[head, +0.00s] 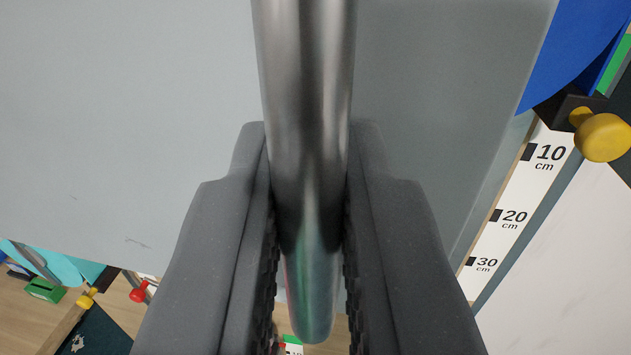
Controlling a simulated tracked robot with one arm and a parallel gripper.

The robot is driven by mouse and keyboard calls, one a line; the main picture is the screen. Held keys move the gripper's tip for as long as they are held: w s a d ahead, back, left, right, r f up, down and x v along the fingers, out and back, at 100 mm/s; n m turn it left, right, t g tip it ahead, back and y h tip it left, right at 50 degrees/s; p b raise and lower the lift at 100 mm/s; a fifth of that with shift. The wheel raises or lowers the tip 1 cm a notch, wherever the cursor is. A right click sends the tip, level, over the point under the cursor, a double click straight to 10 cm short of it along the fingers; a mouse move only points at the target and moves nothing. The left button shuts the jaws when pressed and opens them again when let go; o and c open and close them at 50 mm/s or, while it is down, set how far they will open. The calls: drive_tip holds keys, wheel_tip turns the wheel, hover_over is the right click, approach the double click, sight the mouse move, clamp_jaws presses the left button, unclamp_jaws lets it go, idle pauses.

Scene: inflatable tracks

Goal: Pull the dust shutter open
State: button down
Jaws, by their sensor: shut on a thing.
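A smooth grey panel, which appears to be the dust shutter (130,110), fills most of the head view. A polished metal bar, apparently its handle (308,60), runs from the top edge down the middle of the picture to a rounded end near the bottom. My gripper (308,165) has its two dark grey fingers on either side of the bar and is shut on it. The fingers hide part of the panel's lower middle. Where the bar joins the panel cannot be seen.
At right a white scale (519,205) reads 10, 20 and 30 cm beside the panel's edge. A yellow knob (603,137) and a blue piece (585,45) stand at upper right. At lower left are a red knob (138,292), a green block (45,290) and wooden floor.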

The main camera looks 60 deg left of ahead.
sight(41, 111)
drive_tip(key=s+a+b, duration=0.1)
drive_tip(key=s+a, duration=0.6)
drive_tip(key=a, duration=0.1)
drive_tip(key=shift+s, duration=0.4)
drive_tip(key=shift+d, duration=0.1)
drive_tip(key=c, duration=1.8)
unclamp_jaws()
drive_tip(key=shift+c, duration=0.2)
drive_tip(key=b+v, duration=0.3)
drive_tip(key=v, duration=1)
drive_tip(key=shift+s+d, duration=0.25)
drive_tip(key=shift+d, duration=0.1)
